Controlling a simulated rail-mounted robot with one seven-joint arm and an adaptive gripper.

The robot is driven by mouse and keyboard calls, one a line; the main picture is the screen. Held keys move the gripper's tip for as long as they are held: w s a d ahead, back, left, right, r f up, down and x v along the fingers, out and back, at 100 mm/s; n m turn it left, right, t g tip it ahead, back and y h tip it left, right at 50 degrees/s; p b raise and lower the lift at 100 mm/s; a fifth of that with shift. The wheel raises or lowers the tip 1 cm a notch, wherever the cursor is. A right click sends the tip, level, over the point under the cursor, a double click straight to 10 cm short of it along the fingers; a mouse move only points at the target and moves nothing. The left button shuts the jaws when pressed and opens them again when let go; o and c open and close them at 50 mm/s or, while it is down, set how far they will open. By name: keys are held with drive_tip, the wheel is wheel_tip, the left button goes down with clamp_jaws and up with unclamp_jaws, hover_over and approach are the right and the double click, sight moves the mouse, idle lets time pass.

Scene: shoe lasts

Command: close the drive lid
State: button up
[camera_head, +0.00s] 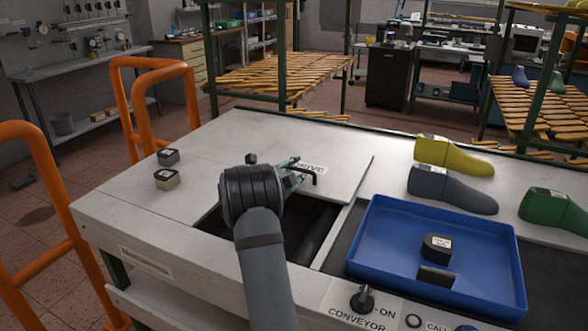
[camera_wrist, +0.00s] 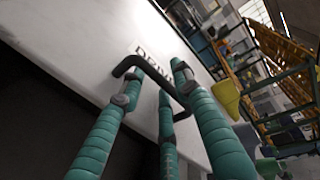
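The drive lid (camera_head: 335,178) is a flat pale panel in the worktop, with a "DRIVE" label and a black bar handle (camera_head: 308,172). In front of it a dark opening (camera_head: 300,225) shows, partly hidden by my arm. My gripper (camera_head: 293,167) is at the handle. In the wrist view, my gripper's teal fingers (camera_wrist: 157,74) stand apart on either side of the black handle (camera_wrist: 152,76), with the lid (camera_wrist: 125,35) behind. Whether any finger touches the handle is unclear.
A blue tray (camera_head: 368,232) with dark blocks stands right of the opening. Yellow (camera_head: 453,157), grey (camera_head: 450,190) and green (camera_head: 556,208) shoe lasts lie at the right. Two small blocks (camera_head: 167,167) sit at the left. Orange rails (camera_head: 155,64) stand beside the table's left end.

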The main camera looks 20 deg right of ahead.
drive_tip(key=shift+d, duration=0.1)
drive_tip(key=shift+c, duration=1.1)
clamp_jaws()
